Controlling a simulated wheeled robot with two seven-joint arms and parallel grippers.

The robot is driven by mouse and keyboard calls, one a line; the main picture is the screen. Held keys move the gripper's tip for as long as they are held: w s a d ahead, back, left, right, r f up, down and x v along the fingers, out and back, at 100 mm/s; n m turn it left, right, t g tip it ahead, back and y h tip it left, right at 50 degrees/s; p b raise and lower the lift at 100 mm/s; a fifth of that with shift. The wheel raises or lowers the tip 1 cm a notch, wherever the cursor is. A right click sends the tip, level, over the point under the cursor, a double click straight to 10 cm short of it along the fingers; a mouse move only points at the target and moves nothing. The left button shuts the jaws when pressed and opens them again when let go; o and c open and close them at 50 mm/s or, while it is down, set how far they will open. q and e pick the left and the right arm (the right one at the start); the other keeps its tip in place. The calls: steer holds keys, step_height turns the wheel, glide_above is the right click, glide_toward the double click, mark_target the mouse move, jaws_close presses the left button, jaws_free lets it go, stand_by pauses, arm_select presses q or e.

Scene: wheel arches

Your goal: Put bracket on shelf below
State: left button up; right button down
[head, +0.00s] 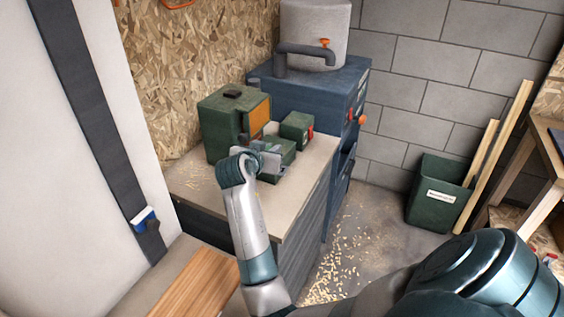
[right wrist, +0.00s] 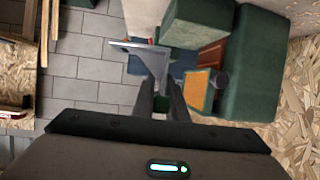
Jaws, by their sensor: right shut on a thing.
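My right gripper (head: 263,153) reaches over the bench top beside the green machine. In the right wrist view its two dark fingers (right wrist: 161,95) are close together. They are shut on a thin grey metal piece (right wrist: 137,46), which looks like the bracket and is held at the fingertips. In the head view the piece is small and hard to tell from the gripper. Whether it touches anything is unclear. No shelf below shows clearly; the bench's dark front (head: 303,235) drops to the floor. My left gripper is out of view.
A green machine (head: 222,128) with an orange panel and a small green box (head: 297,126) stand on the bench top (head: 205,188). A blue cabinet (head: 335,90) stands behind. A green bin (head: 436,195) is at the right. Wood chips lie on the open floor.

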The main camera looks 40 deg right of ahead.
steer(key=w+a+r+n+t+y, duration=0.35)
steer(key=a+r+n+t, duration=0.2)
steer(key=a+r, duration=0.7)
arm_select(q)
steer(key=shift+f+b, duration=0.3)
arm_select(e)
steer(key=s+a+r+n+y, duration=0.1)
steer(key=s+a+n+y, duration=0.1)
steer(key=a, duration=0.5)
steer(key=s+a+n+t+y, duration=0.1)
steer(key=s+a+n+y, duration=0.2)
steer(key=a+y, duration=0.3)
steer(key=shift+s+a+r+n, duration=0.2)
steer(key=shift+a+r+n, duration=0.2)
steer(key=shift+a+n, duration=0.6)
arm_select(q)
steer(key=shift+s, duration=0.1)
arm_select(e)
steer(key=shift+a+m, duration=0.25)
